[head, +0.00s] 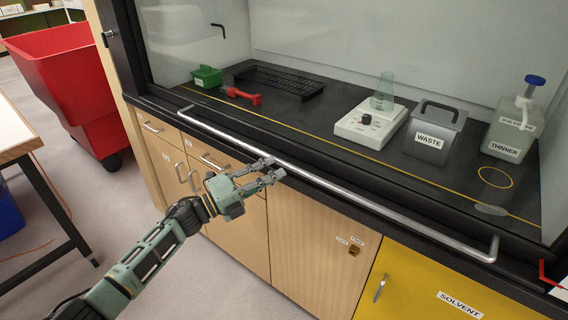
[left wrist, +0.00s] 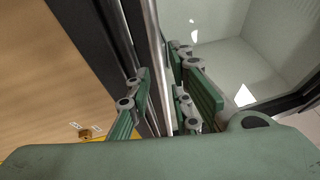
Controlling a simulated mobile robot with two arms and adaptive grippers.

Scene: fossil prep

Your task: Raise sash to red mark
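The sash handle is a long silver bar (head: 345,185) running along the front lip of the black fume hood counter. The clear sash pane is hard to make out. My left gripper (head: 275,167) is at the bar, left of its middle, with fingers apart. In the left wrist view the bar (left wrist: 158,65) passes between the spread fingers of my left gripper (left wrist: 158,105); I cannot tell whether they touch it. A small red piece (head: 548,275) shows at the lower right edge of the hood; I cannot tell if it is the red mark. My right gripper is out of view.
Behind the bar stand a green box (head: 206,77), a red tool (head: 242,95), a hotplate (head: 370,125) with a flask, a waste container (head: 433,130) and a thinner bottle (head: 513,128). Wooden cabinets and a yellow solvent cabinet (head: 425,285) are below. A red bin (head: 65,85) stands left.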

